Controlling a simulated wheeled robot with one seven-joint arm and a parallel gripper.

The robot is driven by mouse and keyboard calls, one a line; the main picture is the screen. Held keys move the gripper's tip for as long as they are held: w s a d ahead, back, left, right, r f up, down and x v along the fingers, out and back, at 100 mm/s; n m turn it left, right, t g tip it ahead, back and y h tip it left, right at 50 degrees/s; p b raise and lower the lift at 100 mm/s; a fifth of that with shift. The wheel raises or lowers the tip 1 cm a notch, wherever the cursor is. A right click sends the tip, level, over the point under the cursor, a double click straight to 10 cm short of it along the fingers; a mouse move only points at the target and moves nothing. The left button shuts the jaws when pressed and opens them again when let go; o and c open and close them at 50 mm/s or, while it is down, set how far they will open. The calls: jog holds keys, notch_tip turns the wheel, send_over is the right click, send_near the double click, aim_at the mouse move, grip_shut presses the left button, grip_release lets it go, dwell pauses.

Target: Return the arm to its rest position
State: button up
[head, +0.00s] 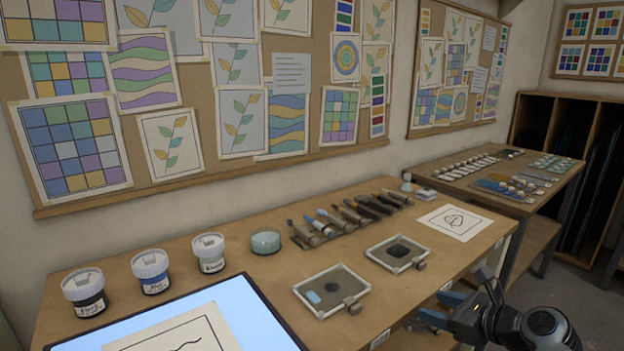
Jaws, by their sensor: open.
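My gripper (441,307) is at the lower right in the head view, past the front edge of the wooden worktable (225,284). Its two blue-tipped fingers are apart and point left toward the table edge. Nothing shows between them. The black and grey wrist behind it runs off the lower right of the picture.
On the worktable stand lidded jars (152,271), a glass dish (266,241), brushes (345,215), two shallow trays (397,254) and a lit panel (250,302) with a drawing sheet. A second table (497,200) stands behind. Floor shows at right.

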jog(key=s+d+f+n+h, duration=0.3)
jog(key=s+f+n+h, duration=0.15)
jog(key=s+f, duration=0.7)
jog(key=s+f+n+h, duration=0.15)
jog(key=s+n, duration=0.65)
jog(key=s, duration=1)
jog(key=s+a+r+n+t, duration=0.2)
jog(key=s+a+r+n, duration=0.2)
jog(key=s+r+n, duration=0.3)
jog(key=s+a+r+n+t, duration=0.2)
jog(key=s+a+r+n, duration=0.2)
jog(key=s+r+n, duration=0.4)
jog(key=s+r, duration=0.5)
jog(key=s, duration=0.3)
jog(key=shift+s+a+h, duration=0.2)
jog(key=shift+s+h, duration=0.1)
jog(key=shift+s, duration=0.1)
